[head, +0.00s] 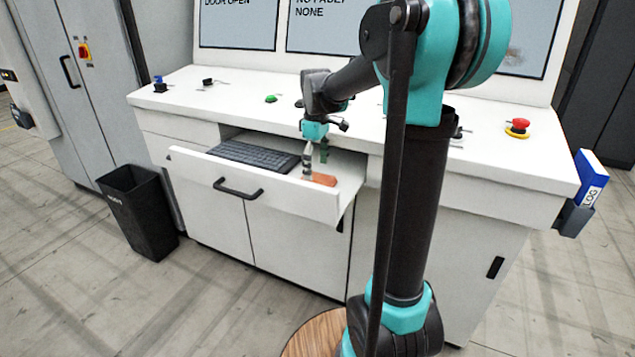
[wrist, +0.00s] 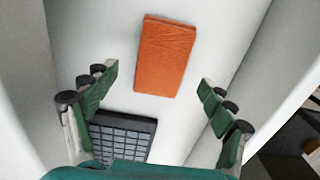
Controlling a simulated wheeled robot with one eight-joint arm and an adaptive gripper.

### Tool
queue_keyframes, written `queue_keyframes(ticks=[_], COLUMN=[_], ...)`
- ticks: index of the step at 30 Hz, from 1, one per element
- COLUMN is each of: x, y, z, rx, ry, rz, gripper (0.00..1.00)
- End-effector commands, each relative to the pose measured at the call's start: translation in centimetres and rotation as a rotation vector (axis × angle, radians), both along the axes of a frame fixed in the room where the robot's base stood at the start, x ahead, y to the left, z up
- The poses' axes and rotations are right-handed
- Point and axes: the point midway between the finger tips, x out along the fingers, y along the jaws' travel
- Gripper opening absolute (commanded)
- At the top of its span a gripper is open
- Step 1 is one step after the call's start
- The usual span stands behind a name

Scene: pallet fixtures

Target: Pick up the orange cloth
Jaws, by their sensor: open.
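The orange cloth (wrist: 165,56) lies flat as a folded rectangle on the white drawer floor. In the head view the orange cloth (head: 322,179) shows at the right end of the open drawer (head: 270,197), partly hidden behind my gripper (head: 315,158). In the wrist view my gripper (wrist: 158,92) is open and empty, its green fingers wide apart. The cloth lies between and beyond the fingertips, and I see no contact with it.
A black keyboard (head: 252,156) lies in the drawer left of the cloth; its end (wrist: 122,137) shows between the fingers. Drawer walls stand close on both sides. The white console top (head: 370,140) overhangs behind. A black bin (head: 140,210) stands at left.

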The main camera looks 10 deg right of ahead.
Motion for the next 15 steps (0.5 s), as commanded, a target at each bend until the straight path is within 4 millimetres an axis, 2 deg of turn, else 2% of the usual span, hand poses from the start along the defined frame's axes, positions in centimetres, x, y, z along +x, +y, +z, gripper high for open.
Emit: queue_keyframes(ticks=[3, 6, 15], x=[-0.1, -0.1, -0.1], y=[0.1, 0.1, 0.1], z=[-1.8, -2.7, -3.1], rx=[0.0, 0.0, 0.0], ry=[0.0, 0.0, 0.0], rz=[0.0, 0.0, 0.0], gripper=[0.83, 0.83, 0.81])
